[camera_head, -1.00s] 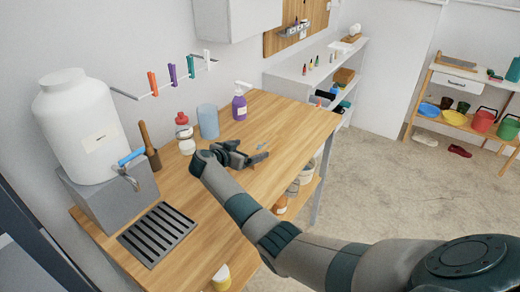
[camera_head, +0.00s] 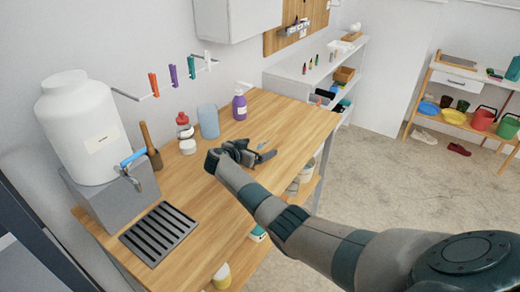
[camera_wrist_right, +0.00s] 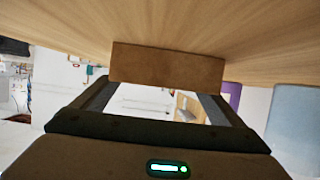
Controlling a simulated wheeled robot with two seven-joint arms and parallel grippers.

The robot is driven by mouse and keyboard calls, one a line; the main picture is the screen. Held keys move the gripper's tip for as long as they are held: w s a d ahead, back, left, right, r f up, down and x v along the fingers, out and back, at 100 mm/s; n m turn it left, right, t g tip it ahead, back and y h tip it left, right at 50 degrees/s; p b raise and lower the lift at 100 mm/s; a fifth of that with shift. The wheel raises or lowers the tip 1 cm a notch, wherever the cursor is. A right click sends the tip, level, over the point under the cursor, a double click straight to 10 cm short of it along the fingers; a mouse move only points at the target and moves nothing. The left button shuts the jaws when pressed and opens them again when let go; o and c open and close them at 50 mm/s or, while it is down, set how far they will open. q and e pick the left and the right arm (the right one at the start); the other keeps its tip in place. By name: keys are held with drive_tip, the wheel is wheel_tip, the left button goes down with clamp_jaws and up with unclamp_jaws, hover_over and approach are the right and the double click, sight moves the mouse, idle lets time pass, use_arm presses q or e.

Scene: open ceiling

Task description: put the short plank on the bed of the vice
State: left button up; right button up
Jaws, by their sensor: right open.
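My right gripper (camera_head: 260,154) is open, low over the wooden table's right part. In the right wrist view its fingers (camera_wrist_right: 160,90) reach towards a short brown plank (camera_wrist_right: 167,65), which lies across the view at the fingertips, against the table surface. The plank spans about the width between the fingers; I cannot tell whether they touch it. In the head view I cannot make the plank out clearly beside the gripper. I cannot identify a vice in either view. My left gripper is not in view.
The table's front right edge is close to my arm.

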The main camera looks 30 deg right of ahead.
idle(0.3)
drive_tip(key=c, duration=1.3)
drive_tip(key=shift+c, duration=0.2)
drive_tip(key=shift+r, duration=0.15)
